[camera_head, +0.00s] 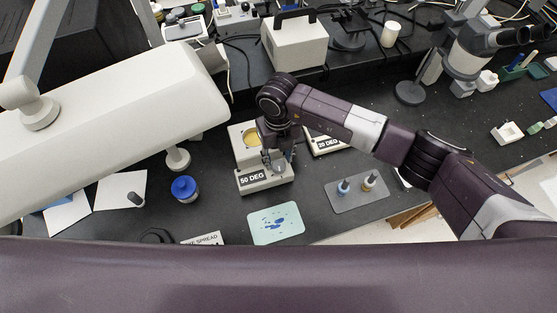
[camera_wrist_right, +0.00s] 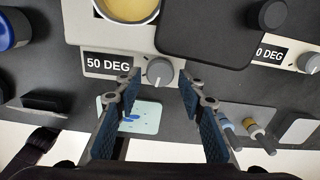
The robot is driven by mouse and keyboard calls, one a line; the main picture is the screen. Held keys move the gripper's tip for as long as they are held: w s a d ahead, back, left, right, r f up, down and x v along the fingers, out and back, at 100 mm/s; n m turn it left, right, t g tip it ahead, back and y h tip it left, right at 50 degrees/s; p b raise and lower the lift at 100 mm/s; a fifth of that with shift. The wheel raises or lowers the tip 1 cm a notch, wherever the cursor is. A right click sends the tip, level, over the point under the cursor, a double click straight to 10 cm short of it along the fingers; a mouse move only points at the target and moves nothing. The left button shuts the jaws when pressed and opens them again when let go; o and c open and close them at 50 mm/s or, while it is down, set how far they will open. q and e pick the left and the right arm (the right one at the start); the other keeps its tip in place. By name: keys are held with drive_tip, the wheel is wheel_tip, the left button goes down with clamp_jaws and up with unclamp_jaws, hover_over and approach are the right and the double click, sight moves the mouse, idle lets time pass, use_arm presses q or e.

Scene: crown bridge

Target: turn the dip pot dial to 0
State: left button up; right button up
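The dip pot is a pale box (camera_head: 242,157) with a round yellow well, and its front label reads "50 DEG". It also shows in the right wrist view (camera_wrist_right: 95,45). Its grey dial (camera_wrist_right: 160,72) with a light pointer line sits right of the label; the dial shows in the head view too (camera_head: 279,167). The line points roughly down toward the front edge. My right gripper (camera_wrist_right: 158,90) is open and empty. Its two blue-padded fingers lie either side of the dial in the wrist view, apart from it. My left gripper is not in view.
A second unit with a "DEG" label (camera_wrist_right: 270,54) and its own dial (camera_wrist_right: 308,62) stands to the right. A blue-lidded jar (camera_head: 185,188) is left of the pot. A blue-spotted card (camera_head: 276,222) lies in front. A grey tray (camera_head: 357,195) holds two small upright items.

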sight(278, 165)
wheel_tip(278, 165, up, 10)
drive_tip(key=shift+f, duration=0.15)
idle(0.5)
